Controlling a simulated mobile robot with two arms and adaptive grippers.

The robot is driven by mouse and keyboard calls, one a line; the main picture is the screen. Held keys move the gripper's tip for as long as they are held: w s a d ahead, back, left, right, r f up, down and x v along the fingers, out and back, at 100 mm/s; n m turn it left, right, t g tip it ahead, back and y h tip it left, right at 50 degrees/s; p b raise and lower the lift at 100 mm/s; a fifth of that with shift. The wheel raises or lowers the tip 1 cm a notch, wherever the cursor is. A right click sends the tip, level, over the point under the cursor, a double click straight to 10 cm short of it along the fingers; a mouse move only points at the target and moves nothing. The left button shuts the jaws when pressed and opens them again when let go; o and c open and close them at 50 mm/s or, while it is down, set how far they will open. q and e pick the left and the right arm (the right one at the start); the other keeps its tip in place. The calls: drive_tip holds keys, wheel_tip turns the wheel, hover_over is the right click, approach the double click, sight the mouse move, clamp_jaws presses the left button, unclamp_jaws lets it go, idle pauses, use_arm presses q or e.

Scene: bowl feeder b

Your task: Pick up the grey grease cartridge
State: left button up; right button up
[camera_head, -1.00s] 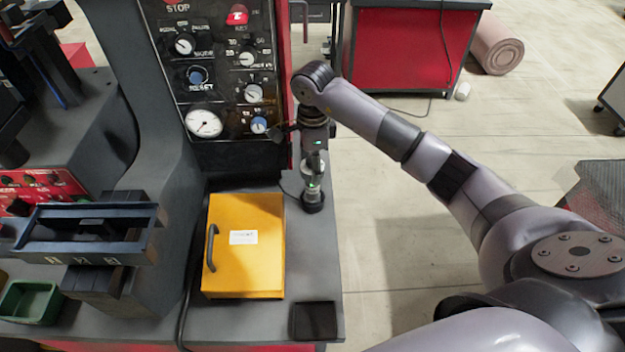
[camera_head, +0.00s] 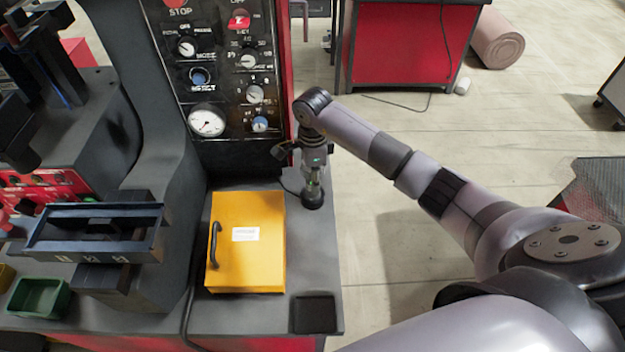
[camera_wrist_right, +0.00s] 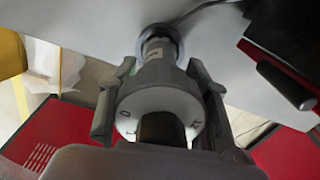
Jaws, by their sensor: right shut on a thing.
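My right gripper (camera_head: 313,174) points down over the bench's right edge, behind the yellow box. In the right wrist view its two fingers (camera_wrist_right: 160,100) stand on either side of a grey cylinder, which I take for the grease cartridge (camera_wrist_right: 150,98), and are shut on it. In the head view the gripper mostly hides the cartridge, and the dark foot (camera_head: 312,202) appears to be on the bench. My left gripper is out of view.
A yellow box (camera_head: 262,265) with a dark handle lies on the grey bench (camera_head: 318,260). A dark square pad (camera_head: 314,315) lies nearer. The control panel (camera_head: 227,75) rises behind, close to the gripper. A green bin (camera_head: 40,297) is at left. Open floor lies right.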

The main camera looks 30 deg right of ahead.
drive_tip(key=c, duration=0.7)
